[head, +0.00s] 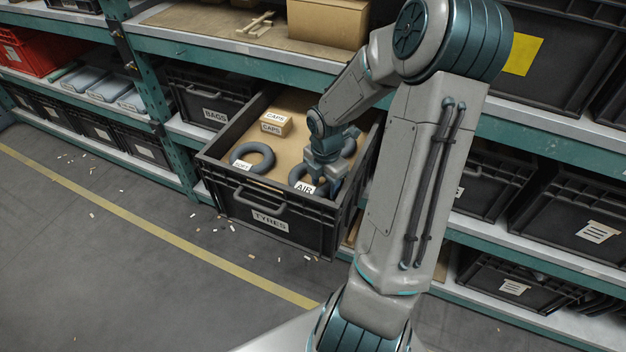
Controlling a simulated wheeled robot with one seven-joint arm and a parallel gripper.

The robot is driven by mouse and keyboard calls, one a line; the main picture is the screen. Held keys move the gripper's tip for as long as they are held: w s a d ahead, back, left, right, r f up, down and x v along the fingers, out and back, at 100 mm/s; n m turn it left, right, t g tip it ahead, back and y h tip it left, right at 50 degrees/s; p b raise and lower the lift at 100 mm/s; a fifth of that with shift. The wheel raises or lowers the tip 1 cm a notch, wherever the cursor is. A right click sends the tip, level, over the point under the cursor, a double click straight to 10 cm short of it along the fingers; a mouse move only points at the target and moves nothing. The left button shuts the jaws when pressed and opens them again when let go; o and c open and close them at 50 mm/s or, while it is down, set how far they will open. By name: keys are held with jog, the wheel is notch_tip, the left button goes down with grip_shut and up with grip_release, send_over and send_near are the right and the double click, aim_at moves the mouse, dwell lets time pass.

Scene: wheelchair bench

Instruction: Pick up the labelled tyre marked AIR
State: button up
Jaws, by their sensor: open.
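The tyre marked AIR (305,189) is a small dark grey ring with a white label. It lies in the front right of a black drawer crate (225,190) labelled TYRES, which is pulled out from the shelf. My gripper (324,183) reaches down into the crate, over or at this tyre, and hides part of it. The jaws are open, but the fingertips are hard to make out, and I cannot tell whether they touch the tyre. A second tyre (264,153), with a white label that seems to read SOFT, lies to the left.
A small cardboard box (276,123) labelled CAPS stands at the back of the crate. Another dark ring shows partly behind my gripper. The crate walls surround my gripper. A bin (211,102) labelled BAGS stands left of the crate, and a shelf (230,52) runs above it.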

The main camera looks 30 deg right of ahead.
jog(key=shift+f, duration=0.2)
jog(key=c, duration=1.1)
jog(key=shift+r, duration=0.1)
